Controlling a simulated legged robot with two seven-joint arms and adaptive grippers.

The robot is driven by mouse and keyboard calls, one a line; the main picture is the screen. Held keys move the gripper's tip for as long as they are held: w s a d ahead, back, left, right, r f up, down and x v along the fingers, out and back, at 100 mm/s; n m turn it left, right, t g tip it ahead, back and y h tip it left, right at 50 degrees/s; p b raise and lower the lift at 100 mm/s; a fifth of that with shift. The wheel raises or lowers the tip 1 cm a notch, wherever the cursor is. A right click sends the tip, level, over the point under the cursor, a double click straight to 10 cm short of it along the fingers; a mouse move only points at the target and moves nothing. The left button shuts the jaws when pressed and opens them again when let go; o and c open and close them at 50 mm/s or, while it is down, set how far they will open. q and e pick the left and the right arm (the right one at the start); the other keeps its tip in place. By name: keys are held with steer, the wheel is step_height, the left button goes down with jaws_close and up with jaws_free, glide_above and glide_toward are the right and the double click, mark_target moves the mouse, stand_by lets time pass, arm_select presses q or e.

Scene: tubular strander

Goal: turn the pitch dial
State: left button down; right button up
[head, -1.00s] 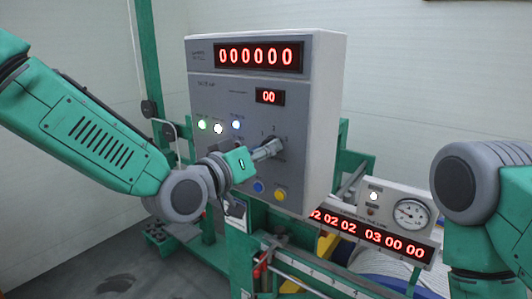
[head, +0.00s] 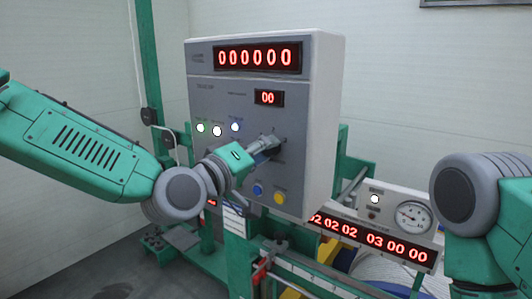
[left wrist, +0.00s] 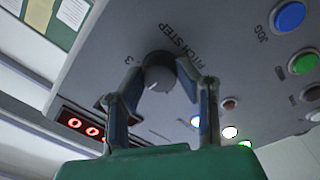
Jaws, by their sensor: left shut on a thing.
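The pitch dial (left wrist: 158,66) is a dark round knob with a pale pointer mark, under the label PITCH STEP on the grey control panel. In the left wrist view it sits between the two fingers of my left gripper (left wrist: 160,80), which is shut on it. A number 3 is printed beside the dial. In the head view my left gripper (head: 264,145) reaches the panel from the left, and its fingers largely hide the dial. My right gripper is out of view; only part of my right arm shows at the right edge.
The control box (head: 322,120) shows red 000000 and a small 00 display (head: 269,98). Lit lamps (head: 217,131) are left of the dial; blue (head: 258,190) and yellow (head: 278,198) buttons are below. A gauge (head: 412,216) and another red display (head: 370,238) stand lower right.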

arm_select(q)
steer(key=shift+f, duration=0.2)
steer(key=c, duration=1.2)
jaws_free()
steer(key=shift+a, duration=0.1)
steer(key=shift+r, duration=0.1)
steer(key=shift+a, duration=0.1)
steer(key=v, duration=1.2)
steer(key=shift+w+f, duration=0.1)
steer(key=shift+f, duration=0.1)
